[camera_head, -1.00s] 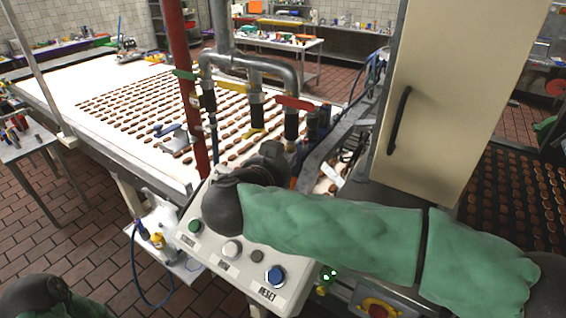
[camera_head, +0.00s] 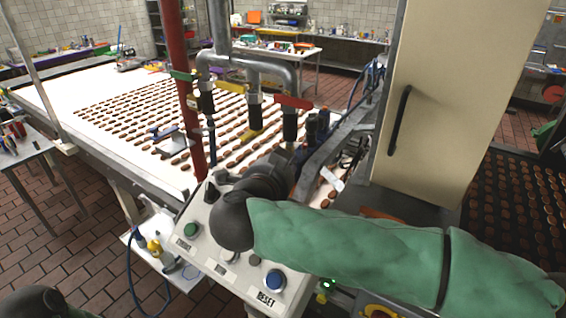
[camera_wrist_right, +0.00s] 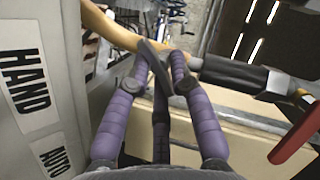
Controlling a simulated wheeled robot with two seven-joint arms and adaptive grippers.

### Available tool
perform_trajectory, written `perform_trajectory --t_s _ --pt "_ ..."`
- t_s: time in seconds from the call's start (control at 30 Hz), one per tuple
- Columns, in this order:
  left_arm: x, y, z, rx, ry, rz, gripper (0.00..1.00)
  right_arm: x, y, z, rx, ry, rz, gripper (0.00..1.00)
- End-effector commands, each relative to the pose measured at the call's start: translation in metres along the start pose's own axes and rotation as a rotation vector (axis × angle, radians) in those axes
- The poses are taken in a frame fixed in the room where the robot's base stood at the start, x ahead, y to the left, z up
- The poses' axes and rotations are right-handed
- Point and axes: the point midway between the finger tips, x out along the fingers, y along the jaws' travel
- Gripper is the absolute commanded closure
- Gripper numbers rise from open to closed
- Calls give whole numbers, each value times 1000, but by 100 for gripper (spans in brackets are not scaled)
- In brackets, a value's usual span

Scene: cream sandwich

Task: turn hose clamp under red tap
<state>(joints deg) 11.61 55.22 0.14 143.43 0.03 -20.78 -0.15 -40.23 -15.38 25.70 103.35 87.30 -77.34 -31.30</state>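The red tap (camera_head: 293,102) sits on the right-hand pipe drop above the belt in the head view; its red handle (camera_wrist_right: 294,132) shows at the right of the right wrist view. Below it, a black and silver fitting (camera_wrist_right: 235,76) joins an orange hose (camera_wrist_right: 112,27). In the head view my right wrist hides the spot.
A grey control panel (camera_head: 205,250) with buttons lies below my right forearm. A cream cabinet (camera_head: 435,90) stands to the right. The belt (camera_head: 60,100) carries rows of biscuits.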

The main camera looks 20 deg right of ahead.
Motion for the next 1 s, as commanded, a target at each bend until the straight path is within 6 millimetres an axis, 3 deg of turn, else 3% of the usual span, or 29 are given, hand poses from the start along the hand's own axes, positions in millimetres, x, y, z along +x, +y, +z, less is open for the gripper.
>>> perform_trajectory --t_s 0.07,0.53,1.0 --pt "0 0 0 0 0 0 60 0 2 2 -5 -1 6 61" --pt "-6 2 0 0 0 0 60 0 -1 1 -50 -1 22 61" --pt "-36 13 1 0 0 0 60 0 -7 0 -470 -2 197 61"
